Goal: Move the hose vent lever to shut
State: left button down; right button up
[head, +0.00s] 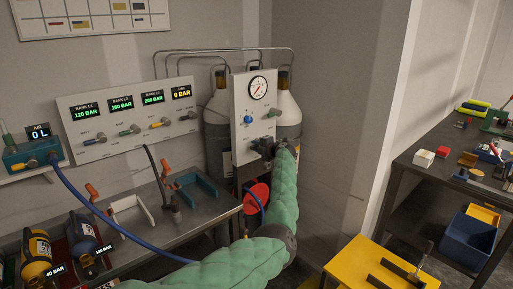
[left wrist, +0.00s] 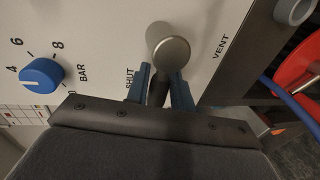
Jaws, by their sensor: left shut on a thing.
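The hose vent lever shows in the left wrist view, with a round grey metal hub (left wrist: 170,52) and a dark handle (left wrist: 157,92) pointing down in the picture. It is on the pale gauge panel (head: 241,145), between the printed words SHUT on the left and VENT on the right. The handle lies nearer SHUT. My left gripper (left wrist: 160,92) is shut on the handle, a blue finger on each side. In the head view my left gripper (head: 268,146) is at the panel's lower right and hides most of the lever. My right gripper is not in view.
A blue knob (left wrist: 42,75) marked BAR and a pressure gauge (head: 258,88) are on the same panel. Grey cylinders (head: 288,110) stand behind it. A red disc (head: 257,198) and blue hose (head: 102,209) are below and left. A yellow table (head: 350,266) stands right of my arm.

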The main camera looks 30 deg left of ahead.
pick_arm(q)
jog(key=shift+r, duration=0.1)
jog(key=c, duration=1.3)
grip_release()
jog(key=shift+w, duration=0.1)
jog(key=shift+o, duration=0.2)
jog(key=shift+s+d, duration=0.2)
jog(key=shift+d, duration=0.3)
jog(key=b+v, duration=0.2)
jog(key=v, duration=0.4)
jog(key=shift+d+b, duration=0.35)
jog(key=shift+b, duration=0.05)
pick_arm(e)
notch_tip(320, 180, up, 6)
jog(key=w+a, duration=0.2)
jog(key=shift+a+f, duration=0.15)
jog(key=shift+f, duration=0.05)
pick_arm(q)
jog(key=shift+s, duration=0.15)
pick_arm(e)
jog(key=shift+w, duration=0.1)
